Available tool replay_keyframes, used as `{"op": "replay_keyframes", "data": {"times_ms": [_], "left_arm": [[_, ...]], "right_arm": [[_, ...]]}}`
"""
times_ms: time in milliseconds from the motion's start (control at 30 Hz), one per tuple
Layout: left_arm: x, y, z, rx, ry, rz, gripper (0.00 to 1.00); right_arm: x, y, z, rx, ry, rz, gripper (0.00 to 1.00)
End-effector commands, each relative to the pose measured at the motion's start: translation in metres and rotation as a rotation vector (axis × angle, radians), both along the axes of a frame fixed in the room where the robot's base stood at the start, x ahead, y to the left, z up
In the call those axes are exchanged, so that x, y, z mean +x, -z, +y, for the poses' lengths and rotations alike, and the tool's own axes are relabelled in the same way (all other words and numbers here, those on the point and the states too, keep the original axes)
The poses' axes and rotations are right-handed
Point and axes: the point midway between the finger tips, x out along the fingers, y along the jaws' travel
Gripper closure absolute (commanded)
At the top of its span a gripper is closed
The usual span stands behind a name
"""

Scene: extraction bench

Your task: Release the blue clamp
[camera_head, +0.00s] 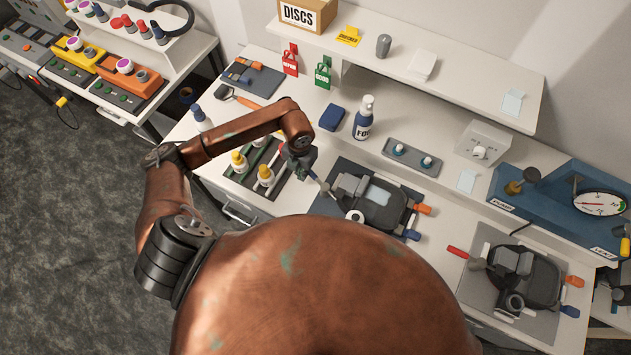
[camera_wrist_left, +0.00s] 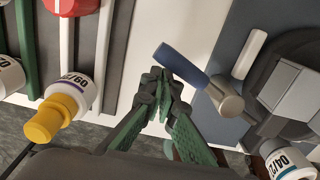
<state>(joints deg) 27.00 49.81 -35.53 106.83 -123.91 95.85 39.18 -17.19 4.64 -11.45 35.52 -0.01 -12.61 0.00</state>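The blue clamp's handle (camera_head: 323,185) sticks out on the left side of the nearer black mask-like device (camera_head: 371,209). In the left wrist view the blue handle (camera_wrist_left: 182,66) slants down right to a grey metal pivot (camera_wrist_left: 228,101). My left gripper (camera_head: 309,172) hangs just left of the device, beside the handle's end. In the left wrist view its fingertips (camera_wrist_left: 158,88) come together with nothing seen between them. The handle's end lies just past the tips. I cannot tell whether they touch. My right gripper is out of view.
A rack with yellow-capped bottles (camera_head: 265,176) stands close left of my gripper. A blue-labelled spray bottle (camera_head: 364,119) stands behind. A second device (camera_head: 526,277) with a red clamp handle (camera_head: 458,252) sits on the right. A white shelf (camera_head: 440,75) overhangs the back.

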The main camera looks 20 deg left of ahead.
Motion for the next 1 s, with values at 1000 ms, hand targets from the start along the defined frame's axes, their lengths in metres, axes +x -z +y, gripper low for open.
{"op": "replay_keyframes", "data": {"times_ms": [1000], "left_arm": [[0.036, 0.001, -0.013, -0.002, 0.001, -0.002, 1.00]], "right_arm": [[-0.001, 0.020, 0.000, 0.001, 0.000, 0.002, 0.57]]}}
